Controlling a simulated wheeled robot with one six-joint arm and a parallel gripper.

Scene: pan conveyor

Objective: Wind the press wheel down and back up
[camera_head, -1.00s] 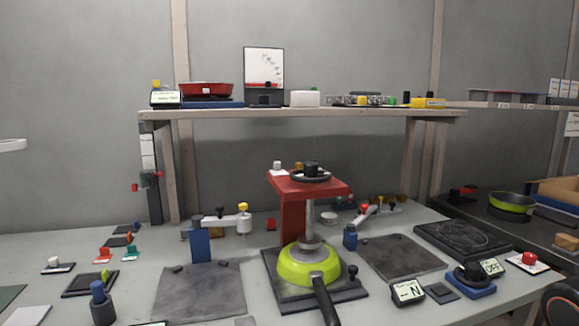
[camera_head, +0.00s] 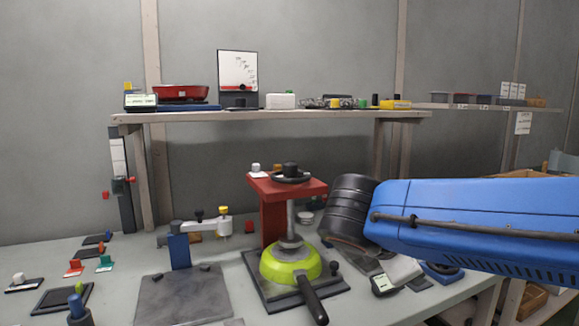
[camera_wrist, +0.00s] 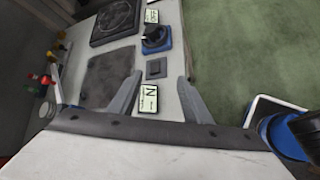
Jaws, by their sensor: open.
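The press has a red frame (camera_head: 271,208) with a black hand wheel (camera_head: 291,176) and dark knob on top. Its metal stem runs down to a lime-green pan (camera_head: 290,266), which sits face down on the dark press base with its black handle toward me. My blue arm reaches in from the right, and its dark wrist part is right of the press, apart from the wheel. In the wrist view my gripper (camera_wrist: 160,78) is open and empty, with its fingers spread over the bench's right part. The wheel is not in the wrist view.
A shelf (camera_head: 270,116) above the bench holds a red pan (camera_head: 180,92) and small items. A blue stand (camera_head: 179,252) with a jointed arm is left of the press. In the wrist view, a small "N" display (camera_wrist: 148,99) and a blue-based knob (camera_wrist: 156,38) lie below.

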